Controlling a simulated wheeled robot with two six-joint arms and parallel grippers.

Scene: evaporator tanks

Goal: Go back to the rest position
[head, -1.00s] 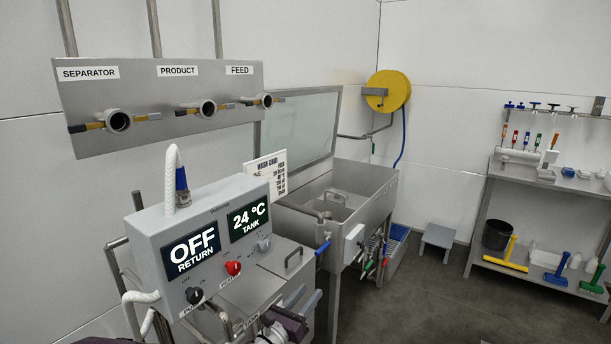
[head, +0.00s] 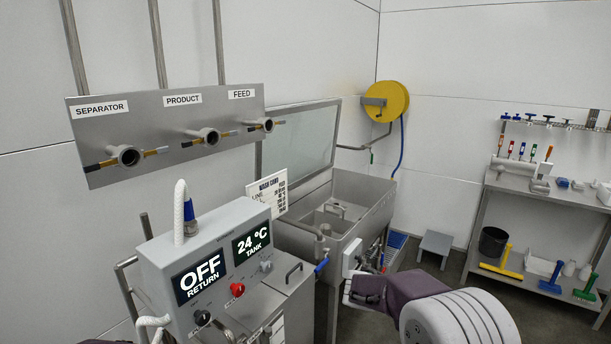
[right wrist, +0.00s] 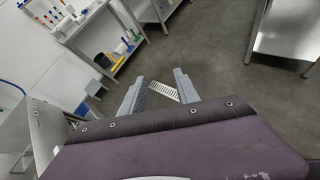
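My right gripper shows in the right wrist view (right wrist: 157,96), with its two grey fingers spread apart and nothing between them. A floor drain shows beyond the gap. In the head view my right arm comes in at the bottom right, with a purple link reaching left in front of the wash tank; its fingers cannot be made out clearly there. My left gripper is not in view.
The control box (head: 212,242) shows OFF RETURN and 24 °C TANK at front left. The valve panel (head: 168,150) is on the wall behind it. The wash tank (head: 372,203) is in the middle. A shelf rack (head: 543,190) stands at right, with open floor before it.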

